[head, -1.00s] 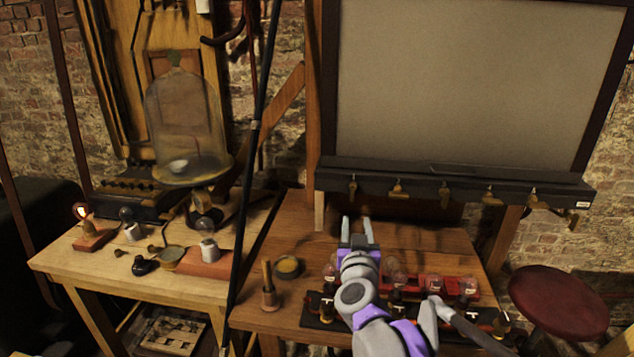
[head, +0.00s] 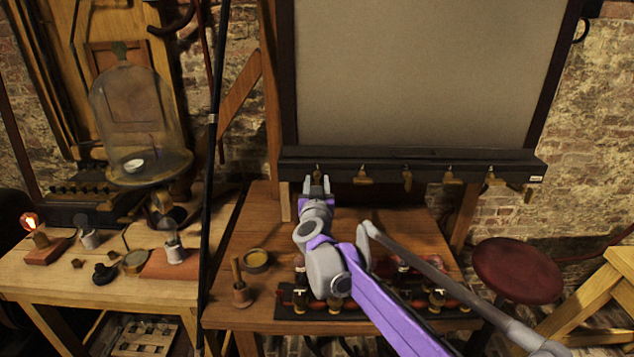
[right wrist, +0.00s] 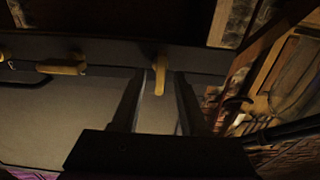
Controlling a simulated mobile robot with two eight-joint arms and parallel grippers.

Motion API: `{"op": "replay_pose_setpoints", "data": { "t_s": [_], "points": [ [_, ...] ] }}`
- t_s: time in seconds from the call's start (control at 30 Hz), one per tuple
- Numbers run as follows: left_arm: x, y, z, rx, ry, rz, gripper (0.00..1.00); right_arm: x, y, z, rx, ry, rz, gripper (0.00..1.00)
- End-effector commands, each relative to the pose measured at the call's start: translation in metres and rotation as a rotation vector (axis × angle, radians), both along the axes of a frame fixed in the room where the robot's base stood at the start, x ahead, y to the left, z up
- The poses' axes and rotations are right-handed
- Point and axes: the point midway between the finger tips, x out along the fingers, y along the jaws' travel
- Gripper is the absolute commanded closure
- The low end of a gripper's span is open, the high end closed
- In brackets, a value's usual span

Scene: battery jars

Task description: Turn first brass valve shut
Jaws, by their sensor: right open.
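The first brass valve (head: 317,169) is the leftmost of several on the dark bar under the large grey panel. My right gripper (head: 316,184) is open just in front of and below it. In the right wrist view the valve (right wrist: 160,76) lies between the tips of my open right gripper (right wrist: 159,85), its handle roughly in line with the fingers. A gap shows on both sides, and I cannot see contact. A second brass valve (right wrist: 62,68) there has its handle turned crosswise. My left gripper is not in view.
The wooden table (head: 375,222) below holds bottles on a dark tray, a small round dish (head: 257,260) and a wooden pestle-like tool (head: 240,285). A glass bell jar (head: 135,120) stands left, past a dark upright pole (head: 209,150). A red stool (head: 517,270) stands right.

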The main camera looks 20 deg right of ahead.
Motion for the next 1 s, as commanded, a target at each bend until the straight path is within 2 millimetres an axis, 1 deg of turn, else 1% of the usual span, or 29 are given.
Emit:
{"op": "replay_pose_setpoints", "data": {
  "t_s": [0.27, 0.3, 0.37, 0.4, 0.53, 1.0],
  "points": [
    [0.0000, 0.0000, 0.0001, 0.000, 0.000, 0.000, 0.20, 0.0023, -0.0010, -0.0001, 0.000, 0.000, 0.000, 0.56],
    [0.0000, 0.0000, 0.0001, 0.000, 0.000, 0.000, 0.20, 0.0023, -0.0010, -0.0001, 0.000, 0.000, 0.000, 0.58],
    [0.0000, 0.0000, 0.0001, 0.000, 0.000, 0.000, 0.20, 0.0022, -0.0010, -0.0001, 0.000, 0.000, 0.000, 0.69],
    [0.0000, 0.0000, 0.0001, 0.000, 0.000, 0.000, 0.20, 0.0022, -0.0010, -0.0001, 0.000, 0.000, 0.000, 0.76],
    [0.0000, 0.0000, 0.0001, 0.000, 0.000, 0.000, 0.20, 0.0021, -0.0009, -0.0001, 0.000, 0.000, 0.000, 0.99],
    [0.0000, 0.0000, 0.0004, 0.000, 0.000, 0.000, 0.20, 0.0020, -0.0010, -0.0001, 0.018, -0.005, 0.000, 1.00]
  ]
}}
